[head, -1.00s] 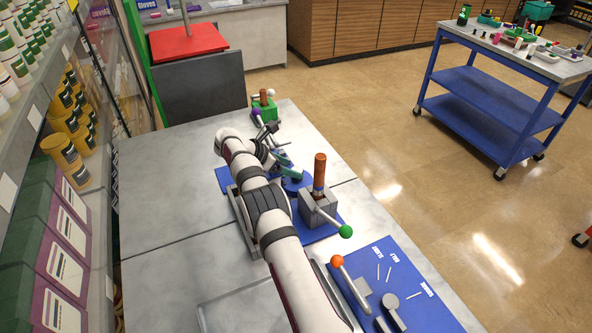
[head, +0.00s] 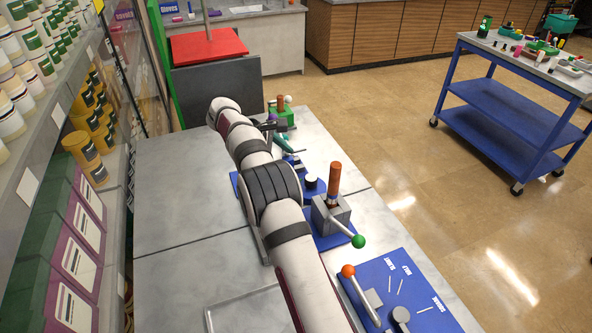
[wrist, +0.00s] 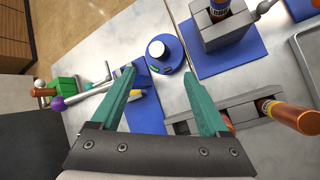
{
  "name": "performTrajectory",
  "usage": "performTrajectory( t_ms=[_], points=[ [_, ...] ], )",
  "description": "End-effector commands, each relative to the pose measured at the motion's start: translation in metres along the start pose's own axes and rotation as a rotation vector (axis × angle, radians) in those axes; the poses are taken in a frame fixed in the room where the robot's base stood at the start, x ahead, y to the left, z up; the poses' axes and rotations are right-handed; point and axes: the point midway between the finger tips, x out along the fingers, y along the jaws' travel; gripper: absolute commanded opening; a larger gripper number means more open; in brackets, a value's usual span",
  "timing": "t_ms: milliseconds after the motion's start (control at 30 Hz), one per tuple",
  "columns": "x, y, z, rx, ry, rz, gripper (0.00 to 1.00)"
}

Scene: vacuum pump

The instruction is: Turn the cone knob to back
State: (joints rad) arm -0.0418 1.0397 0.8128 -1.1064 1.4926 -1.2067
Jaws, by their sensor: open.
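A short round black knob with a pale top, on a round blue base, shows in the wrist view (wrist: 160,50) and in the head view (head: 310,183). It is the likeliest cone knob, but I cannot tell its pointing direction. My gripper (wrist: 160,75) has two teal fingers spread apart with nothing between them. In the wrist view the knob shows just beyond the fingertips, apart from them. In the head view my gripper (head: 283,145) is partly hidden by my arm, farther back on the table than the knob.
A grey block with an orange-brown handle (head: 333,180) and a green-ball lever (head: 358,241) stands close to the knob. A green block (head: 283,116) with levers stands at the table's far end. A blue panel (head: 440,318) with an orange-ball lever lies nearer.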

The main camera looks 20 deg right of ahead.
Motion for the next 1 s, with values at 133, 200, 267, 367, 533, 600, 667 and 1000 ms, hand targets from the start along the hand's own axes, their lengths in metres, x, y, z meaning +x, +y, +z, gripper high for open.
performTrajectory(
  t_ms=[133,200,267,367,533,600,667,1000],
  points=[
    [-0.001,0.007,0.028,0.877,0.12,-0.119,0.78],
    [-0.002,0.009,0.037,1.252,0.15,-0.194,0.78],
    [-0.004,0.011,0.044,1.515,0.162,-0.255,0.78],
    [-0.007,0.013,0.051,1.81,0.164,-0.333,0.78],
    [0.001,0.014,0.051,1.955,0.158,-0.374,0.78],
    [0.015,0.012,0.045,1.953,0.155,-0.375,0.78],
    [0.032,0.011,0.04,1.952,0.154,-0.375,0.78],
    [0.119,0.005,0.009,1.95,0.157,-0.373,0.78]
  ],
)
